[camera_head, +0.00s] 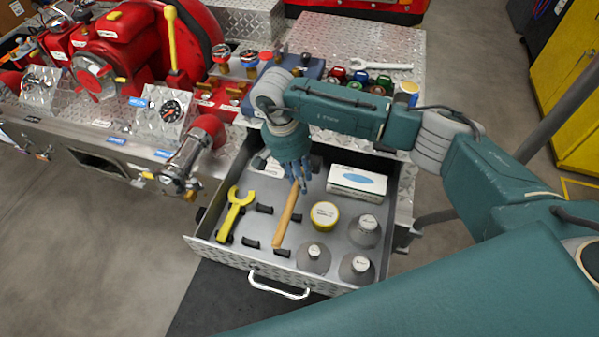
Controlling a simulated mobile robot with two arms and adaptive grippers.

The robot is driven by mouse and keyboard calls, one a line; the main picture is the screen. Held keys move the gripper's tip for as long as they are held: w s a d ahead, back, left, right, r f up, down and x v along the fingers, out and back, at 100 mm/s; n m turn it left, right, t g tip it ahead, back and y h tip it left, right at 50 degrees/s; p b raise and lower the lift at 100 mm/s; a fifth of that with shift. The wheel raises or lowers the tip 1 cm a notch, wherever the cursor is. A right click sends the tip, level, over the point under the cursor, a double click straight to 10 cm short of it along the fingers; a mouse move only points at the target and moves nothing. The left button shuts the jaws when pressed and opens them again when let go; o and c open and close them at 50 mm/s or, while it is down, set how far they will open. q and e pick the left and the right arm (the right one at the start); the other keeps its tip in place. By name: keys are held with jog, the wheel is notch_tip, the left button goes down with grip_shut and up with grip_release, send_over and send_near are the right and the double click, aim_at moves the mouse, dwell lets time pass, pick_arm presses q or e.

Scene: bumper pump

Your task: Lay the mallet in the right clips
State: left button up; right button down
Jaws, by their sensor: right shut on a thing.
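The mallet shows as a light wooden handle (287,217) over the open drawer (208,246), pointing toward the drawer's front. Its head is not clearly visible; my right gripper covers that end. My right gripper (301,183) points down from above and is shut on the mallet at the far end of the handle. The right clips are small dark blocks on the drawer floor, such as this one (264,209) left of the handle. The handle appears over their right side. I cannot tell whether it touches them. My left gripper is not in view.
A yellow wrench (236,212) lies at the drawer's left. Red pump gear (120,45) and a pipe outlet (190,155) stand at the left.

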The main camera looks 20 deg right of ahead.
jog(key=f+b, duration=0.1)
jog(key=f, duration=0.2)
jog(key=f+b, duration=0.2)
jog(key=f, duration=0.1)
jog(key=f+b, duration=0.2)
jog(key=shift+w+f, duration=0.35)
jog(key=shift+f, duration=0.05)
jog(key=shift+f+b, duration=0.35)
jog(key=shift+b, duration=0.3)
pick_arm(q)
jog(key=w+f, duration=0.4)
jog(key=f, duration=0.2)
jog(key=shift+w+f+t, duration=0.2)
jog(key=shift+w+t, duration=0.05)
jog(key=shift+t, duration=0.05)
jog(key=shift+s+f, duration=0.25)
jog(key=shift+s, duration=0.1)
pick_arm(e)
jog(key=shift+s, duration=0.15)
pick_arm(q)
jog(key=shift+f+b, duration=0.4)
jog(key=shift+b, duration=0.2)
pick_arm(e)
jog(key=shift+f, duration=0.25)
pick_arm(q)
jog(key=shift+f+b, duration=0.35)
pick_arm(e)
jog(key=shift+f, duration=0.3)
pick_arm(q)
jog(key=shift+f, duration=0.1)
